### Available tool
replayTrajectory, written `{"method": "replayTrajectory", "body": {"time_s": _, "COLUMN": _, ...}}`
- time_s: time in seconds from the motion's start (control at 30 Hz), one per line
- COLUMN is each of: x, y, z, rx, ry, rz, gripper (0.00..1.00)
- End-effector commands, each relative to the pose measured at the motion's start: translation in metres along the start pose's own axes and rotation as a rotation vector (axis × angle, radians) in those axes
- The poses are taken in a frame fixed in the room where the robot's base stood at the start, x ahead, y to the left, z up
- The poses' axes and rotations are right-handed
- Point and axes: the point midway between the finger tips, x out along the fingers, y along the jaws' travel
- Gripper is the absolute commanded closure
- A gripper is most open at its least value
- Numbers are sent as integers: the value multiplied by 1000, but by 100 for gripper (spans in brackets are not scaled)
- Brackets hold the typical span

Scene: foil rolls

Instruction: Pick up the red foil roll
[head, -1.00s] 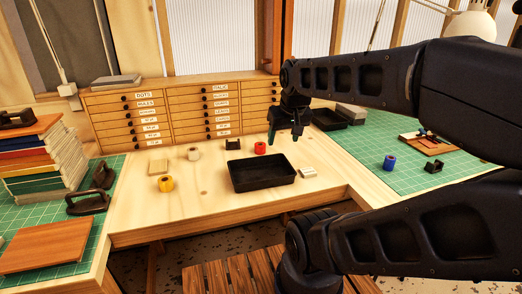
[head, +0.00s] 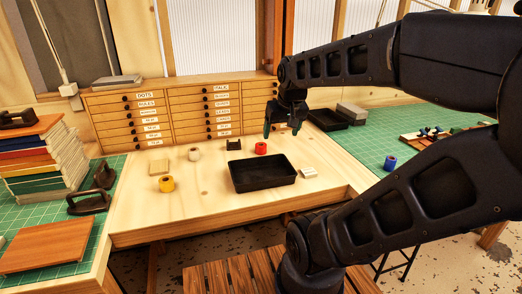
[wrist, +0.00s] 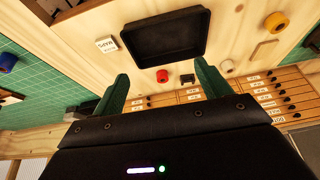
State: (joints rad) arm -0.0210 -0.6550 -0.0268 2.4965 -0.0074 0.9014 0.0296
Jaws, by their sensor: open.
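The red foil roll (head: 261,148) stands on the wooden bench, just behind the black tray (head: 262,186) and in front of the drawer cabinet. It also shows in the wrist view (wrist: 162,76), between and beyond the fingertips. My gripper (head: 283,130) hangs above the back of the bench, to the right of the red roll and higher than it. In the wrist view the two green fingers (wrist: 163,82) are apart with nothing between them. The roll is in full view and untouched.
A small dark stand (head: 233,144) is close to the left of the red roll. A white roll (head: 194,154) and a yellow roll (head: 166,184) stand further left. A blue roll (head: 390,163) is on the right green mat. The drawer cabinet (head: 185,112) closes the back.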

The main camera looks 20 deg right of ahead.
Motion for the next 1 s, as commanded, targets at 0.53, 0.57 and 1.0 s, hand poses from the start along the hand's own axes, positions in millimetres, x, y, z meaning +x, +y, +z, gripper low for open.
{"method": "replayTrajectory", "body": {"time_s": 0.53, "x": 85, "y": 12, "z": -122, "rx": 112, "ry": -17, "rz": 9, "gripper": 24}}
{"method": "replayTrajectory", "body": {"time_s": 0.57, "x": 91, "y": 13, "z": -128, "rx": 117, "ry": -18, "rz": 11, "gripper": 24}}
{"method": "replayTrajectory", "body": {"time_s": 1.0, "x": 192, "y": 22, "z": -205, "rx": 185, "ry": -16, "rz": 64, "gripper": 24}}
